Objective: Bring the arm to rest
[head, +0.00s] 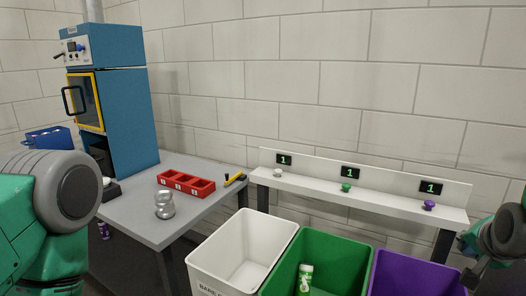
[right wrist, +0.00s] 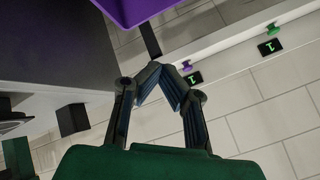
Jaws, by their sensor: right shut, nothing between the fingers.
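My right gripper (right wrist: 163,78) is shut and empty in the right wrist view, its two dark fingers drawn together at the tips. In the head view the right gripper (head: 470,243) is at the right edge, beside the purple bin (head: 415,275) and in front of the right end of the white shelf. The purple bin's edge also shows at the top of the right wrist view (right wrist: 135,10). My left arm comes in at the left edge of the head view, but its gripper is out of view.
A grey table (head: 140,215) holds a red tray (head: 186,184), a silver can-like object (head: 164,205) and a blue machine (head: 125,125). A white bin (head: 240,250) and a green bin (head: 330,262) holding a can (head: 305,279) stand in front.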

